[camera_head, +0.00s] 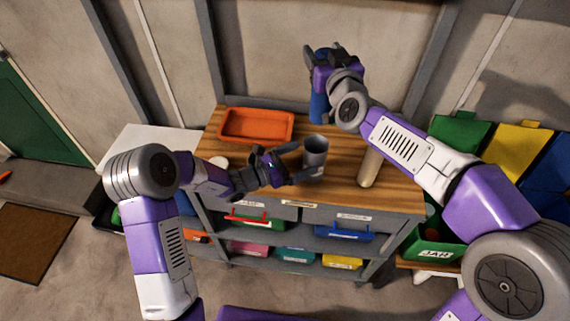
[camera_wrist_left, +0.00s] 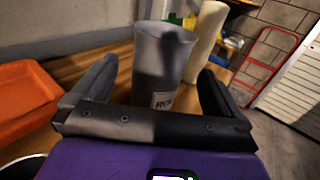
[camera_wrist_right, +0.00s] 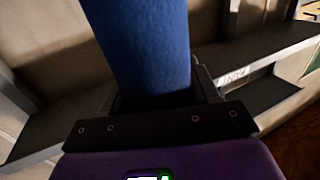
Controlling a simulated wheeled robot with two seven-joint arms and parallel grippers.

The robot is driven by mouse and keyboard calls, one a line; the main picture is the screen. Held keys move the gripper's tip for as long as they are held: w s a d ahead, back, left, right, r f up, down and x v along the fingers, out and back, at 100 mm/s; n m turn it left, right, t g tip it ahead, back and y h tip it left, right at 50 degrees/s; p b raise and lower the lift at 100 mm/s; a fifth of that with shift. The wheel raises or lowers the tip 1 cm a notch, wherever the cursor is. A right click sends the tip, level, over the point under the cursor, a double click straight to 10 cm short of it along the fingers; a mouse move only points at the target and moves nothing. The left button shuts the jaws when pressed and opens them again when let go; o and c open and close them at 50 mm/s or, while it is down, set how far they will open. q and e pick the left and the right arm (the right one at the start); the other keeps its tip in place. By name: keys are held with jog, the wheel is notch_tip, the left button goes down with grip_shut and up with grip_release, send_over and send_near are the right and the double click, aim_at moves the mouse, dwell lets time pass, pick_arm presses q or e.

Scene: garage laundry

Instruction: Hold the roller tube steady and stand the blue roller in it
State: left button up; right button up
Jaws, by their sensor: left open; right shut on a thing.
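The roller tube (camera_head: 315,153) is a grey open-topped cup standing upright on the wooden worktop. In the left wrist view the tube (camera_wrist_left: 163,62) with a label stands between the spread fingers of my left gripper (camera_wrist_left: 155,95). In the head view my left gripper (camera_head: 298,164) is open beside the tube; I cannot tell whether a finger touches it. The blue roller (camera_head: 319,106) is held upright by my right gripper (camera_head: 322,62), above the back of the worktop. In the right wrist view the blue roller (camera_wrist_right: 148,45) fills the space between the fingers.
An orange tray (camera_head: 257,125) lies at the back left of the worktop (camera_head: 340,190). A cream roller (camera_head: 370,168) stands right of the tube, also visible in the left wrist view (camera_wrist_left: 206,40). A white round thing (camera_head: 218,163) is near my left wrist. Coloured bins (camera_head: 460,133) stand at right.

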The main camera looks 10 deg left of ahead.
aim_at(325, 148)
pick_arm(q)
jog(key=x, duration=0.5)
jog(key=shift+w+d, duration=0.2)
jog(key=shift+d, duration=0.1)
jog(key=shift+c, duration=0.3)
jog(key=c, duration=0.9)
pick_arm(e)
jog(key=shift+f, duration=6.5)
jog(key=o, duration=1.5)
jog(key=shift+c, duration=0.2)
jog(key=shift+s, duration=0.15)
